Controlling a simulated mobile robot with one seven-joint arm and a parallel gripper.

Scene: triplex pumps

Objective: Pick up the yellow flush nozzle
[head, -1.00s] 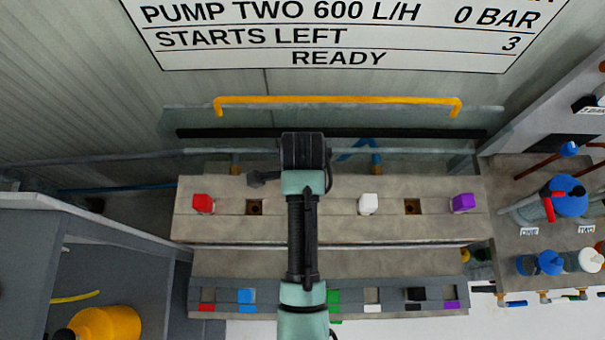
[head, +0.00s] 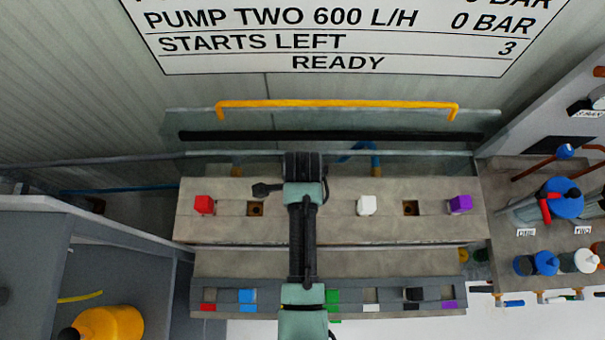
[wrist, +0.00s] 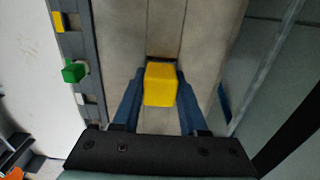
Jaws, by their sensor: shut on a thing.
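In the wrist view the yellow flush nozzle (wrist: 160,85), a yellow block, sits between the two blue-grey fingers of my gripper (wrist: 158,80). The gripper is shut on it, one finger at each side. A dark opening edge in the beige bench (wrist: 203,25) shows just beyond the nozzle. I cannot tell whether the nozzle is still seated or lifted clear. In the head view my arm covers both the nozzle and the fingers.
The bench's upper row holds a red block (head: 204,204), a white block (head: 366,205), a purple block (head: 459,204) and two open square holes. A grey rack (head: 385,294) with coloured markers runs in front. A green block (wrist: 74,71) stands in it.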

